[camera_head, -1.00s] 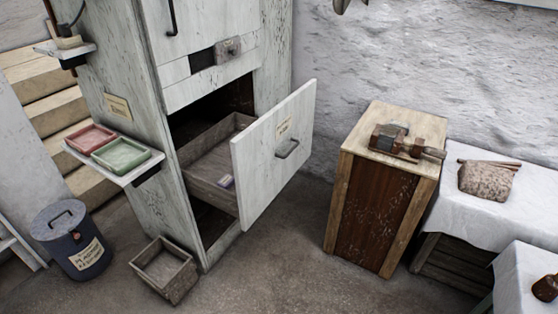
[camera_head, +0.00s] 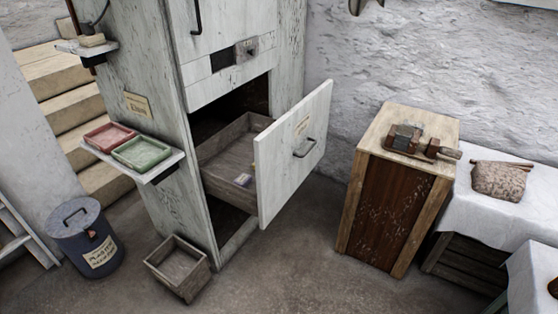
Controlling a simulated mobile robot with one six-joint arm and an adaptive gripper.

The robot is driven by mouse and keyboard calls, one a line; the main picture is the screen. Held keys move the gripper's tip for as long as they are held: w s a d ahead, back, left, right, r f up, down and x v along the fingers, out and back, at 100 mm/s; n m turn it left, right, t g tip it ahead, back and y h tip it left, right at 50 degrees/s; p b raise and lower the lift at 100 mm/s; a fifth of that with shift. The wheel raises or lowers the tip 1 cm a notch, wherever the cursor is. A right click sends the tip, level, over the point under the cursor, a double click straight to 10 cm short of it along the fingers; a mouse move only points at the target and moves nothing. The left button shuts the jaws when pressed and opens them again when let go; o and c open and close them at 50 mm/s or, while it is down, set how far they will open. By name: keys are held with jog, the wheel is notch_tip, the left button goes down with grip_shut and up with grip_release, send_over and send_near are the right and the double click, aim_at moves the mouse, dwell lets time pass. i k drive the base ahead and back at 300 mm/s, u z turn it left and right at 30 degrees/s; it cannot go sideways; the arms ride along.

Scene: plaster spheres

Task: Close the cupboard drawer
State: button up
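The cupboard (camera_head: 165,125) is tall, with worn white paint, and stands left of the middle in the head view. Its drawer (camera_head: 290,150) is pulled well out, with a white front panel and a grey wooden box (camera_head: 222,172) behind it. A dark metal handle (camera_head: 304,148) is on the drawer front. A small pale item (camera_head: 243,180) lies inside the drawer. The dark cavity of the cupboard shows around the drawer. My gripper is not in view.
A wooden box (camera_head: 178,268) sits on the floor below the drawer's left. A blue-grey lidded bin (camera_head: 85,238) stands at left. A wooden cabinet (camera_head: 395,195) stands right of the drawer. Bare floor (camera_head: 300,250) lies between. A side shelf holds red and green trays (camera_head: 141,152).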

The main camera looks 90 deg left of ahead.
aim_at(284, 151)
jog(key=u, duration=0.05)
jog(key=i, duration=0.1)
jog(key=u, duration=2.9)
jog(key=i, duration=1)
jog(key=z, duration=0.15)
jog(key=k, duration=0.1)
jog(key=u, duration=0.1)
